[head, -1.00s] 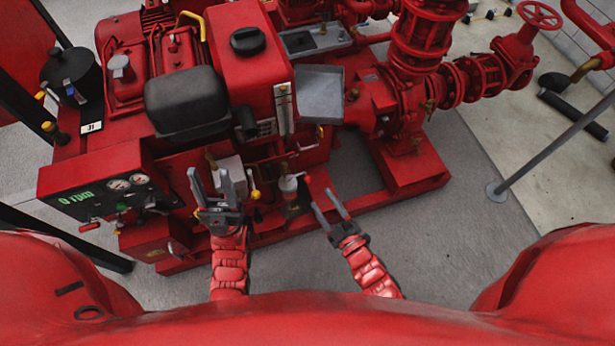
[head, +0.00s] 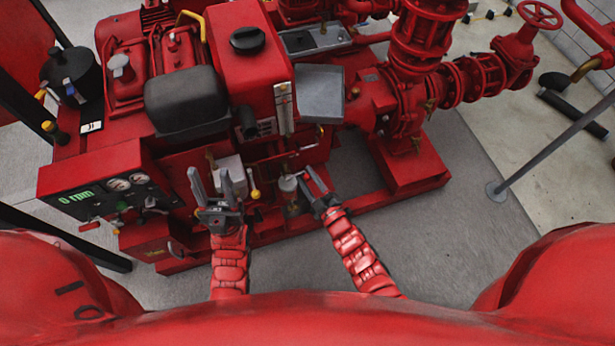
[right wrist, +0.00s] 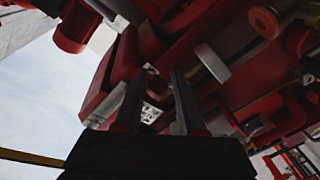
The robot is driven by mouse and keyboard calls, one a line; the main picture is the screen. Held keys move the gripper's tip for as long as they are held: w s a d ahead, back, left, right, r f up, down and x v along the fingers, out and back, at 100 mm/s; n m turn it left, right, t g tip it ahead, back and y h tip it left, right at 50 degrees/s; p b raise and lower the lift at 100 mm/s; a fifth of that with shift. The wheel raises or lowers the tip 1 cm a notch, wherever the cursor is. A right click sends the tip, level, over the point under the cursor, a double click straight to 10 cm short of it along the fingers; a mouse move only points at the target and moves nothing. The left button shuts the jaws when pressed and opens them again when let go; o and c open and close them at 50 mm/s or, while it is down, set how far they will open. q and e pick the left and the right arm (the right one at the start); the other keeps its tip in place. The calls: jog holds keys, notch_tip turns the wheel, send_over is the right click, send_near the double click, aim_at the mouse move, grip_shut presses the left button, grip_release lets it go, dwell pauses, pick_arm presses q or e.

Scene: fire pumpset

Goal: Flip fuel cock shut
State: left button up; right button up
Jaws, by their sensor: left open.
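The red pumpset's engine side fills the left and middle of the head view. A small brass fitting (head: 286,168), which may be the fuel cock, sits just above a pale bowl (head: 288,184) below the red tank (head: 245,65). I cannot make out its handle or its position. My right gripper (head: 309,176) is open, with its fingers just right of the bowl; contact cannot be told. In the right wrist view my right gripper (right wrist: 160,74) has its two fingers apart and nothing clear between them. My left gripper (head: 207,172) is open in front of the engine, left of a yellow knob (head: 255,194).
A control panel (head: 105,193) reading 0 rpm stands at the left. A grey tray (head: 319,94) juts out above and right of my right gripper. The red base frame (head: 410,172) runs along the front. Grey floor (head: 430,240) is free at the right.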

grip_shut()
jog(key=shift+f+m, duration=0.3)
jog(key=shift+m, duration=0.4)
jog(key=shift+o, duration=2.4)
grip_release()
jog(key=shift+r, duration=0.1)
jog(key=shift+s+d, duration=0.1)
jog(key=shift+s, duration=0.05)
jog(key=v, duration=1.7)
jog(key=shift+f, duration=0.35)
